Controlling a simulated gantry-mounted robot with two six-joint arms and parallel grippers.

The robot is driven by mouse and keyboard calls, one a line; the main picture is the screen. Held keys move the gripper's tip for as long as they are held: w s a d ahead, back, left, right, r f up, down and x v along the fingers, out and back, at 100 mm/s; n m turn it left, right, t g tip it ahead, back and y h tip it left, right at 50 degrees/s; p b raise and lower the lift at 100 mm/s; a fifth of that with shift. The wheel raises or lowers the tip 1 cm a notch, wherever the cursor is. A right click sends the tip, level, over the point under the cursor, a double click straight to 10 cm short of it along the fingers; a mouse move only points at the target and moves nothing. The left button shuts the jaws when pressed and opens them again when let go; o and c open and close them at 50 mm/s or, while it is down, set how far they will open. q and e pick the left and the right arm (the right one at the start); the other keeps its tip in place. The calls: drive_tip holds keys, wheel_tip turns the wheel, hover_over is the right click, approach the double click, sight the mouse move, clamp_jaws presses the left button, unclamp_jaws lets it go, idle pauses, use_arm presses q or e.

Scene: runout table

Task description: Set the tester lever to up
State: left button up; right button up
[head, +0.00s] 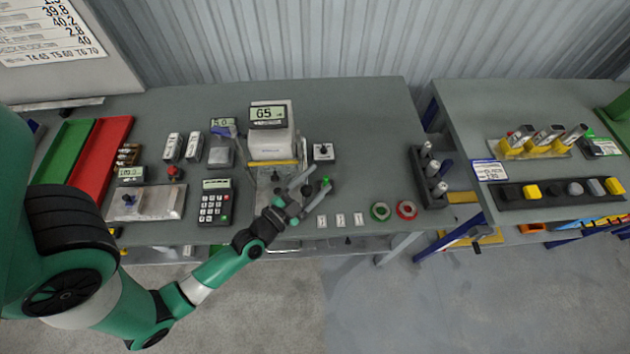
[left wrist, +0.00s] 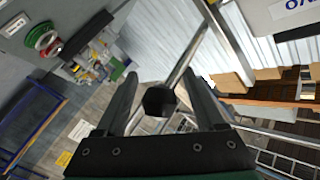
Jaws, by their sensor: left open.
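The tester (head: 270,144) is a pale machine with a display reading 65, standing at the back middle of the table. In the left wrist view, a dark faceted knob (left wrist: 160,100) on a metal rod shows between my fingers; it looks like the tester lever's knob. My left gripper (head: 318,178) is over the table in front and to the right of the tester. It is open, and in the left wrist view (left wrist: 160,74) a gap shows on each side of the knob. The lever's position is unclear in the head view, partly hidden by the gripper. My right gripper is out of view.
A small box with a black knob (head: 323,151) stands right of the tester. A keypad device (head: 215,202) is to the left. Green and red tape rolls (head: 381,211) lie near the front edge. A second table (head: 470,120) stands at the right across a gap.

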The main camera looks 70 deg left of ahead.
use_arm(q)
drive_tip(key=shift+c, duration=0.3)
clamp_jaws()
drive_tip(key=shift+f, duration=0.1)
idle(1.0)
